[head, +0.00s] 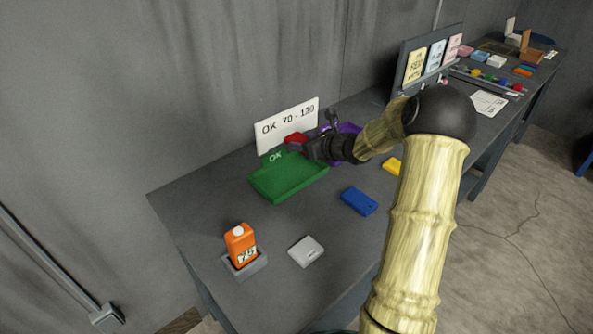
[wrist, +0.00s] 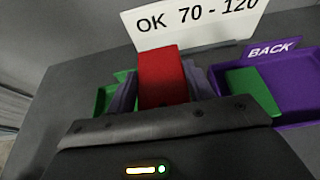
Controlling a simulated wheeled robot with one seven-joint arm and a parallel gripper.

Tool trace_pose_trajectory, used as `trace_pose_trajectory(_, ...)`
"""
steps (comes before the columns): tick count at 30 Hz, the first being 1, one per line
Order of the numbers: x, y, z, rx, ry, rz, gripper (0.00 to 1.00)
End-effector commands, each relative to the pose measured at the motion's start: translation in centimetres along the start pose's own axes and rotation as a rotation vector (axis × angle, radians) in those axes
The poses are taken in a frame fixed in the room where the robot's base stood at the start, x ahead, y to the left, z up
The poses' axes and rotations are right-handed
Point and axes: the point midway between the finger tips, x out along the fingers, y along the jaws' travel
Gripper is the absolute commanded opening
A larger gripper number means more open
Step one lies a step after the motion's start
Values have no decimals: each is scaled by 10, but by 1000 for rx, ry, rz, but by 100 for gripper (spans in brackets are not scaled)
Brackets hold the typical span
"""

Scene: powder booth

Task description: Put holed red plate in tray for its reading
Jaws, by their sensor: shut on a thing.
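My gripper (head: 303,143) is shut on a red plate (wrist: 162,78) and holds it up at the rear of the green tray. The red plate also shows in the head view (head: 295,138); I cannot make out its hole. The green tray (head: 290,187), marked OK, stands below and in front of the gripper. A purple tray (wrist: 298,95), marked BACK, is to the right with a green plate (wrist: 250,88) in it; my arm partly hides this tray in the head view. An orange gauge (head: 240,240) showing 75 stands in a grey holder (head: 246,268).
A white sign (head: 287,124) reading OK 70 - 120 stands behind the green tray. A blue plate (head: 359,201), a pale grey block (head: 306,251) and a yellow plate (head: 392,166) lie on the grey table. A board with coloured cards (head: 437,57) stands farther right.

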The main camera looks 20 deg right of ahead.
Motion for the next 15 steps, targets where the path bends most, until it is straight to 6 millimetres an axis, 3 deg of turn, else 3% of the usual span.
trace_pose_trajectory(6, 14, -2, -39, 6, 3, -3, 24)
trace_pose_trajectory(15, 17, -4, -47, 3, -1, -5, 24)
